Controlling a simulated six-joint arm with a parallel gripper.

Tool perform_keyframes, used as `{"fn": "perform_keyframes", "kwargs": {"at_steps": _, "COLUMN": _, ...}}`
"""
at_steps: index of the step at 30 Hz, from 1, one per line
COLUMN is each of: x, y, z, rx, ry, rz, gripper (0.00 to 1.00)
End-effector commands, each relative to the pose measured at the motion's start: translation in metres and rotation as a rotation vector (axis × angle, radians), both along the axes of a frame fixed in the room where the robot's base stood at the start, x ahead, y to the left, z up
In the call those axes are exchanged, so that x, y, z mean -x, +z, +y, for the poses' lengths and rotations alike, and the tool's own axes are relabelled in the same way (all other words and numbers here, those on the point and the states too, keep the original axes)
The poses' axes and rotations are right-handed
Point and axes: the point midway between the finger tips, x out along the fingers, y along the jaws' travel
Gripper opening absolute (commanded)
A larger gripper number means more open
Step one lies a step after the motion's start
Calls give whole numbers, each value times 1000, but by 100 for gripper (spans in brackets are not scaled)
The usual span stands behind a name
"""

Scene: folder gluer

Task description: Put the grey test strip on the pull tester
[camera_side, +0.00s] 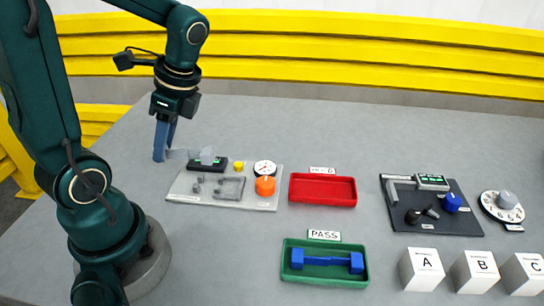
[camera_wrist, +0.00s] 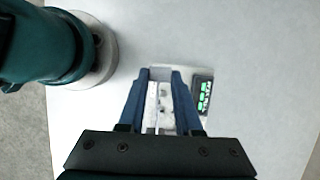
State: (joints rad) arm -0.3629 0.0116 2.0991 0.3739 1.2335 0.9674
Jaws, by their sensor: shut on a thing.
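My gripper (camera_side: 164,154) points down at the left end of a light board (camera_side: 235,205), its blue fingers apart with a small grey piece between their tips. In the wrist view the grey test strip (camera_wrist: 160,73) shows between the fingertips of my gripper (camera_wrist: 161,76). The black unit (camera_wrist: 203,94) is right of the fingers in the wrist view. No readable label shows which station is the pull tester.
The light board also carries a dial (camera_side: 264,168), an orange knob (camera_side: 265,186) and a yellow button (camera_side: 239,165). A red tray (camera_side: 323,204) is empty. A green tray (camera_side: 325,281) holds a blue bar-shaped part. A dark board (camera_side: 460,222) and lettered cubes stand right.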

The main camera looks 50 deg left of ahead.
Motion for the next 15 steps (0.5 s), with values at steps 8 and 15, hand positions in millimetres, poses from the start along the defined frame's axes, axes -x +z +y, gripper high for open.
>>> {"fn": "perform_keyframes", "kwargs": {"at_steps": 8, "x": -36, "y": -24, "z": 6, "rx": 3, "ry": -13, "rz": 4, "gripper": 0}}
{"fn": "perform_keyframes", "kwargs": {"at_steps": 15, "x": -37, "y": -40, "z": 4, "rx": 2, "ry": -25, "rz": 3, "gripper": 0}}
